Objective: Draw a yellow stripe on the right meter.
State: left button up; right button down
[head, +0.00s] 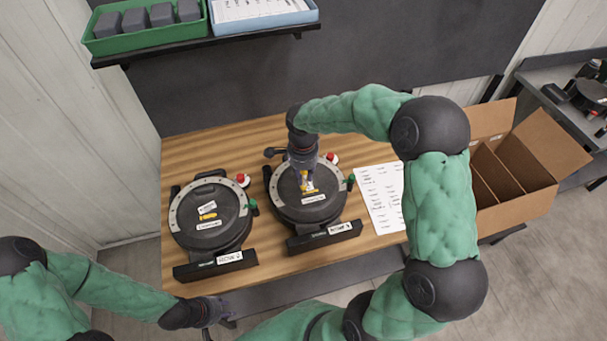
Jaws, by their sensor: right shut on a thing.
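The right meter (323,210) is a round black disc with a pale rim, lying on the wooden table in a black holder with a white label. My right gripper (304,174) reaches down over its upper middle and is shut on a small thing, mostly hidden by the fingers. Yellow (308,186) shows just below the fingertips; I cannot tell whether it is the held thing or a mark on the disc. The left meter (188,230) looks alike and bears a yellow patch (207,208) and white labels. My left gripper (216,310) hangs near the table's front edge; its jaws are unclear.
A printed sheet (381,196) lies right of the right meter, partly behind my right arm. An open cardboard box (524,200) with dividers stands at the right. A green bin (150,39) with grey blocks and a blue tray (265,21) sit on a shelf above.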

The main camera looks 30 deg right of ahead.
jog(key=shift+f+b, duration=0.35)
jog(key=shift+f, duration=0.05)
dwell(0.6)
jog(key=shift+s+d+r+b, duration=0.15)
jog(key=shift+d+b, duration=0.15)
jog(key=shift+d, duration=0.55)
jog(key=shift+s+d+f+b, duration=0.1)
jog(key=shift+d+b, duration=0.2)
jog(key=shift+d, duration=0.5)
dwell(1.6)
jog(key=shift+s+d, duration=0.25)
jog(key=shift+d, duration=0.35)
dwell(0.7)
dwell(0.4)
notch_tip(320, 180, up, 6)
jog(key=p, duration=0.3)
dwell(0.5)
dwell(0.4)
